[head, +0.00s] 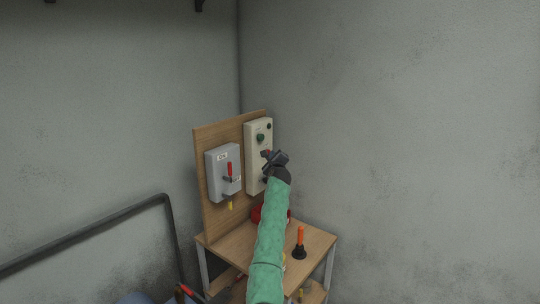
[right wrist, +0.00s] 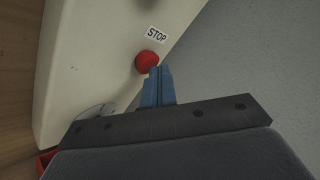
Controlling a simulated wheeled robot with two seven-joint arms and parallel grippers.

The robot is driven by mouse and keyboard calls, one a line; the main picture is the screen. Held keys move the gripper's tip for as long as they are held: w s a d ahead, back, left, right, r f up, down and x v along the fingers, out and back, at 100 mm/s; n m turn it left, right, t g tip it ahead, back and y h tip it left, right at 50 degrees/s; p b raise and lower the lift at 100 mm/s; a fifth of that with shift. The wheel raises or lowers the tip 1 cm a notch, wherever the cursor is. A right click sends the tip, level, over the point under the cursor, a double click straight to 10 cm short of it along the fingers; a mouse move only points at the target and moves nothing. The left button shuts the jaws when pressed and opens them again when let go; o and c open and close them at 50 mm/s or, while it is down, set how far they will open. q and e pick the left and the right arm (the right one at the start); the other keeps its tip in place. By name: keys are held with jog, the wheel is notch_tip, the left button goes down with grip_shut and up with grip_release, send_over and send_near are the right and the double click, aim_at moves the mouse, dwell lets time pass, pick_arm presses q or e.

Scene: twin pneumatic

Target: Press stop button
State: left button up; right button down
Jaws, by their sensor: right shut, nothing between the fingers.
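The red round stop button (right wrist: 147,61) sits on a cream control box (head: 253,135), beside a white "STOP" label (right wrist: 157,33) in the right wrist view. My right gripper (right wrist: 159,71) is shut and empty, its blue fingertips at the lower right edge of the button in that view. I cannot tell whether they touch it. In the head view the right gripper (head: 267,156) is in front of the box and mostly hides the button. A green button (head: 261,138) shows higher on the box. My left gripper is not in view.
The box is on an upright wooden board (head: 212,132) above a wooden table (head: 318,240). A grey switch box (head: 216,161) with a red lever (head: 229,170) is to its left. An orange-and-black object (head: 300,240) stands on the table. Bare wall is at right.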

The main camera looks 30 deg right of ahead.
jog(key=shift+s+d+p, duration=0.25)
jog(key=shift+s+p, duration=0.1)
jog(key=shift+s, duration=0.5)
jog(key=s, duration=0.1)
jog(key=s+d+p, duration=0.1)
jog(key=s, duration=0.1)
jog(key=s+d, duration=0.1)
jog(key=shift+s, duration=0.35)
dwell(0.6)
